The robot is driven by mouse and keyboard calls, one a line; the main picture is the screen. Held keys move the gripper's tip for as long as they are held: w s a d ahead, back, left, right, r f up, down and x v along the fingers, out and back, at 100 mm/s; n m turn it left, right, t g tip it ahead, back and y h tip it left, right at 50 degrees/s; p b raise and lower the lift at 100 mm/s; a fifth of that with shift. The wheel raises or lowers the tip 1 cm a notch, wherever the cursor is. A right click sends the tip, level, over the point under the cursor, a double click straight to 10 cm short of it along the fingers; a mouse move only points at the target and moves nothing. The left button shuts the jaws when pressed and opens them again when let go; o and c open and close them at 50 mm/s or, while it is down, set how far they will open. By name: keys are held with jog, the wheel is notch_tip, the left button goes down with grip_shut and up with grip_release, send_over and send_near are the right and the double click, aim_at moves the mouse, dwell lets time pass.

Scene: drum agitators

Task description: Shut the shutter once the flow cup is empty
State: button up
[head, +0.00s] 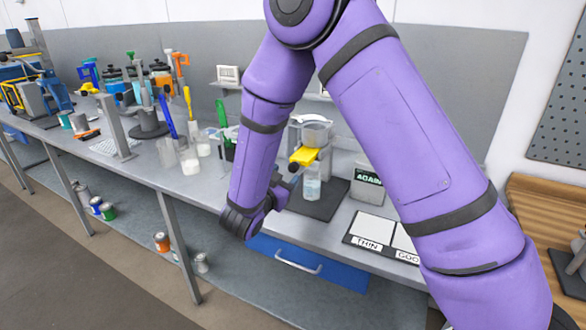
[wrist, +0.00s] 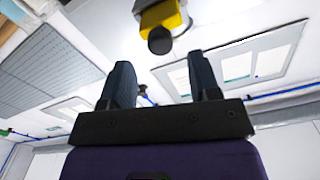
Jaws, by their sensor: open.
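The flow cup (head: 316,133) is a pale grey cup on a stand at the bench's middle. The yellow shutter (head: 304,156) sticks out under it, toward the left. Whether liquid is left in the cup cannot be seen. A clear beaker (head: 312,182) stands below with some pale liquid in it. In the wrist view, which looks upward, my gripper (wrist: 160,62) is open and empty. A yellow block with a black round end (wrist: 160,24), likely the shutter, is beyond and between the fingertips, apart from them. In the head view my gripper is mostly hidden near the beaker's left.
A display (head: 368,178) reading "AGAIN" stands right of the beaker. A card (head: 372,229) marked "THIN" and a "GOOD" one lie in front. Cups and coloured tools crowd the bench to the left. A blue drawer (head: 308,263) is under the bench edge.

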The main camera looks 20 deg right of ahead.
aim_at(292, 169)
jog(key=shift+x, duration=2.8)
